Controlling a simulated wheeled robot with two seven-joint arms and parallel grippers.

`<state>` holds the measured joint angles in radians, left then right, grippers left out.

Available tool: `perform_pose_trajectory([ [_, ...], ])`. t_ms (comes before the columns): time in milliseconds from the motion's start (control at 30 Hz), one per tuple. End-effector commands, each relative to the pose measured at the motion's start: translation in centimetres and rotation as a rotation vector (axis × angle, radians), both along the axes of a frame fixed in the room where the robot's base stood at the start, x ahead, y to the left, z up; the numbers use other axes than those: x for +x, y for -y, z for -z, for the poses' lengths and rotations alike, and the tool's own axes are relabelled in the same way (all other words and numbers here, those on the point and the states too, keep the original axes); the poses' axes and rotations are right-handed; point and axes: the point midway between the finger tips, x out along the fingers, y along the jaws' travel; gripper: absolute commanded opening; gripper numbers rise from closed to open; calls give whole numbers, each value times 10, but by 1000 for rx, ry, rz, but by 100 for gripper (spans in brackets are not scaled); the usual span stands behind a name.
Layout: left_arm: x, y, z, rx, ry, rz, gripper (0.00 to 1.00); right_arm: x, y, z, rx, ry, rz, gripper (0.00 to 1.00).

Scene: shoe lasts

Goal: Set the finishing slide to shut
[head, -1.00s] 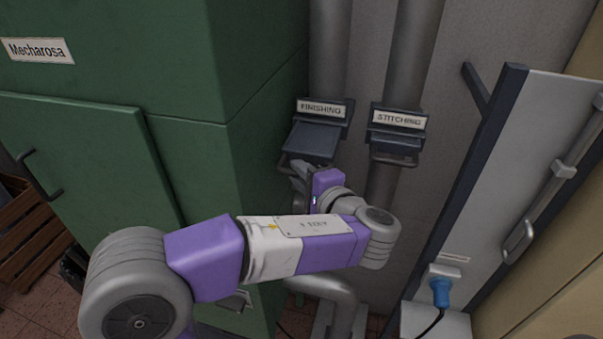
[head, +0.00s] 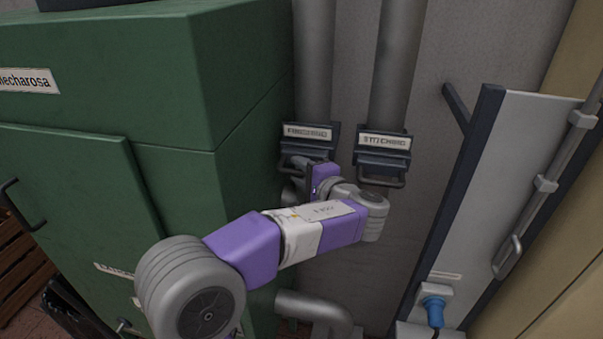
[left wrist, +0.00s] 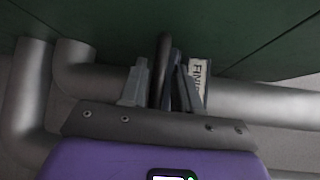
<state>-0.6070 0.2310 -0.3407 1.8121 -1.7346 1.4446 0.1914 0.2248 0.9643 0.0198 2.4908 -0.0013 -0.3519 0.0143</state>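The finishing slide (head: 312,151) sits in its dark frame under the FINISHING label (head: 307,132), on the left of two grey pipes. Little of its plate sticks out. My left gripper (head: 297,171) is at the slide's bar handle, in front of the frame and partly hidden by my own wrist. In the left wrist view, the handle (left wrist: 163,62) stands between the two fingers, which look closed on it, and the FINISHING label (left wrist: 197,84) shows beside the right finger. My right gripper is in neither view.
The stitching slide (head: 382,160) is close on the right, with its handle hanging below. A green machine cabinet (head: 170,190) stands close on the left. A white panel (head: 510,170) with a rod stands at the right. A bent pipe (head: 310,305) lies below my arm.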

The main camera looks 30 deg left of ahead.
Motion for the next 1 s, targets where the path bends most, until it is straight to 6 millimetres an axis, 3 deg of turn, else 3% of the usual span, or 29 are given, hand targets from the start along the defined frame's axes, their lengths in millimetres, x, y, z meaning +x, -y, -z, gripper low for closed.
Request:
perform_pose_trajectory([
  [367,-2,4,0,0,-2,-2,37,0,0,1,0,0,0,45],
  [733,-26,55,-8,-1,-1,2,37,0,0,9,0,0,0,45],
  [1000,-33,67,-10,0,-3,-3,37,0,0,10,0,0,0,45],
])
